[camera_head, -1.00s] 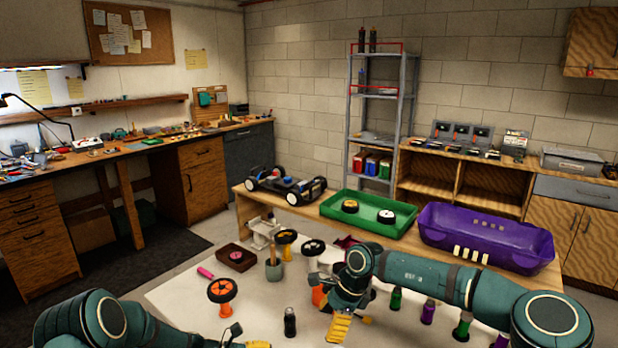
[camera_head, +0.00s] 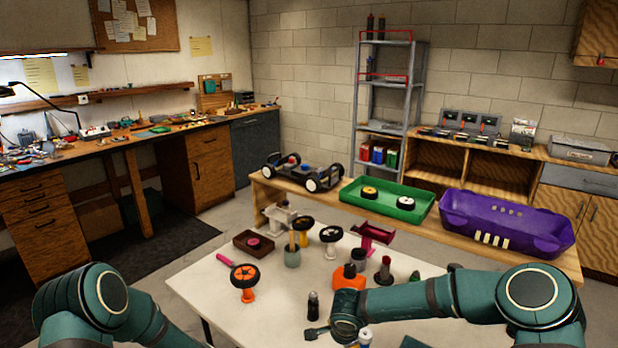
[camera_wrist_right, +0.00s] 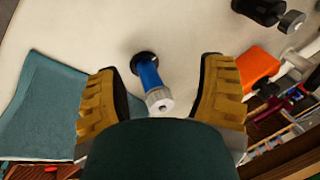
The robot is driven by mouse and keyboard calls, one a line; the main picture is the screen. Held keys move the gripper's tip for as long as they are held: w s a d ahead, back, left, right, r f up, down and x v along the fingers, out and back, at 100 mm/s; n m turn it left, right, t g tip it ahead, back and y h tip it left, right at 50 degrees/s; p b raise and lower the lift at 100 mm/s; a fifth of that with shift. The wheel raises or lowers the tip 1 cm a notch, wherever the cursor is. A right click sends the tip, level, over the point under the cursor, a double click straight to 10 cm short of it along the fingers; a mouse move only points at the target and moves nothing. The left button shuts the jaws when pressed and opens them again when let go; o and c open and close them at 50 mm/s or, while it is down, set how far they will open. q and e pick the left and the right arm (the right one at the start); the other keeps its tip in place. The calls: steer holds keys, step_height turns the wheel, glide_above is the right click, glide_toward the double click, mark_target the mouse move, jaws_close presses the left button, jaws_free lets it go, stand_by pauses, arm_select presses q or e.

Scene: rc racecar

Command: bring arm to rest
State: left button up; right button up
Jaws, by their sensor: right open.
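My right arm reaches in from the right in the head view, bent low over the front of the white table (camera_head: 275,285). Its gripper (camera_head: 335,335) is partly hidden there by its own wrist. In the right wrist view the gripper (camera_wrist_right: 162,85) has its two yellow-padded fingers spread wide, with nothing held. A blue bottle with a pale cap (camera_wrist_right: 150,80) shows between the fingers, standing on the table apart from both pads. My left arm (camera_head: 100,305) is at the lower left of the head view; its gripper is outside the picture.
A black bottle (camera_head: 313,306), an orange-rimmed wheel on a stand (camera_head: 245,278) and an orange block (camera_head: 349,282) stand near the right gripper. A teal cloth (camera_wrist_right: 45,110) lies at the left in the wrist view. A green tray (camera_head: 410,213) and purple car body (camera_head: 470,220) are behind.

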steer(key=s+f+n+t, duration=0.1)
steer(key=s+f+n, duration=0.2)
steer(key=shift+d+t, duration=0.15)
steer(key=shift+t, duration=0.15)
steer(key=s+n, duration=0.1)
steer(key=s+f+n+y, duration=0.1)
steer(key=s, duration=0.1)
steer(key=s+f+n, duration=0.1)
steer(key=s, duration=0.1)
steer(key=shift+a+f+y, duration=0.2)
steer(key=shift+y, duration=0.1)
arm_select(q)
steer(key=s+r+m+t+y, duration=0.1)
steer(key=s+m+y, duration=0.3)
steer(key=s+m, duration=0.8)
steer(key=shift+s+d+m+t+y, duration=0.2)
steer(key=shift+s+m+t+y, duration=0.15)
steer(key=shift+s+t, duration=0.5)
arm_select(e)
steer(key=s+f+n+g+y, duration=0.1)
steer(key=s+n+g, duration=0.1)
steer(key=s, duration=0.7)
steer(key=s+d+f+n+g+y, duration=0.1)
steer(key=s+n+g, duration=0.1)
steer(key=s, duration=0.7)
steer(key=shift+d+f+n, duration=0.25)
steer(key=shift+f+n, duration=0.15)
steer(key=shift+n, duration=0.4)
